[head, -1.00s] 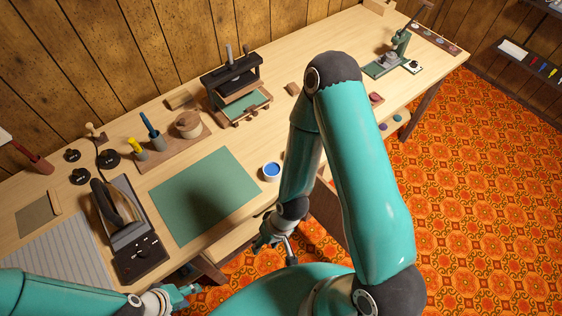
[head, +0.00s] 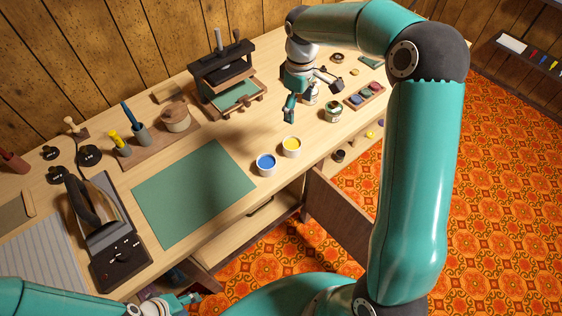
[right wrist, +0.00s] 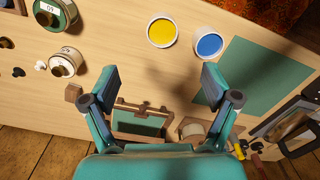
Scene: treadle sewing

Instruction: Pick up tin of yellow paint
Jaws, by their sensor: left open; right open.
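The tin of yellow paint (head: 291,146) is a small white open tin with yellow inside, standing upright on the bench. It also shows in the right wrist view (right wrist: 162,31), beyond my fingertips. A like tin of blue paint (head: 265,163) stands close beside it, nearer the green mat; it is also in the right wrist view (right wrist: 208,44). My right gripper (head: 308,103) is open and empty above the bench, behind and slightly right of the yellow tin. My left gripper (head: 182,298) is open and low at the bottom left, away from the tins.
A green mat (head: 190,192) lies left of the tins. A small press (head: 228,78) stands behind. An open drawer or door (head: 338,212) hangs below the bench's front edge.

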